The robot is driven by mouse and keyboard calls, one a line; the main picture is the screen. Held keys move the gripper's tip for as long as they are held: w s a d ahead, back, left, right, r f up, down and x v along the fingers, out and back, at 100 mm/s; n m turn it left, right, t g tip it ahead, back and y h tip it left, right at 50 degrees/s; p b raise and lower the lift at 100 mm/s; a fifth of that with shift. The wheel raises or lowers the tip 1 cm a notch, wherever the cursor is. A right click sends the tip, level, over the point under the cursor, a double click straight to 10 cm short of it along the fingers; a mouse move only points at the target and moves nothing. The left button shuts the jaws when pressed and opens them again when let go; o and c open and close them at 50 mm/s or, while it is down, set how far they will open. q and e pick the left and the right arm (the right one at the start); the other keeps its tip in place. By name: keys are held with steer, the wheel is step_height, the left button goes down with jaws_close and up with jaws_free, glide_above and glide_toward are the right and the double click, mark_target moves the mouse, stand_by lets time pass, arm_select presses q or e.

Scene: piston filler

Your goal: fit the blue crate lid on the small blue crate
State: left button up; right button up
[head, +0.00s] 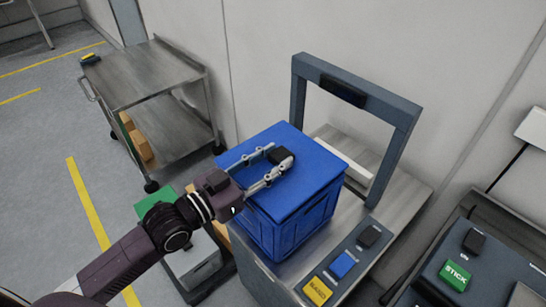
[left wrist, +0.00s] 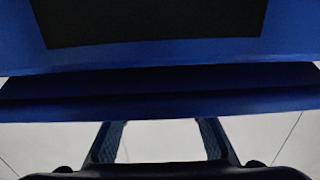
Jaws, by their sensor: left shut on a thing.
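The blue crate lid (head: 305,173) is a flat blue panel with a black block-like handle (head: 282,154) on top. It lies over the top of the small blue crate (head: 293,226), roughly lined up with it. I cannot tell whether it is fully seated. My left gripper (head: 274,161) reaches in from the left over the lid and is shut on the handle, one finger on each side. In the left wrist view, blue surfaces and a black patch (left wrist: 150,22) fill the upper part, with the fingers (left wrist: 162,140) below. My right gripper is not in view.
The crate stands on a metal machine top beside a dark grey frame arch (head: 402,115). A panel with yellow, blue and black buttons (head: 342,264) is in front. A steel cart (head: 155,75) stands back left. A control box with a green button (head: 455,275) is at right.

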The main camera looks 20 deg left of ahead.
arm_select(q)
steer(key=shift+f, duration=0.2)
steer(key=shift+f, duration=0.1)
stand_by(0.4)
steer(key=shift+f, duration=0.25)
steer(key=o, duration=1.8)
step_height(320, 180, up, 7)
steer(key=p, duration=0.7)
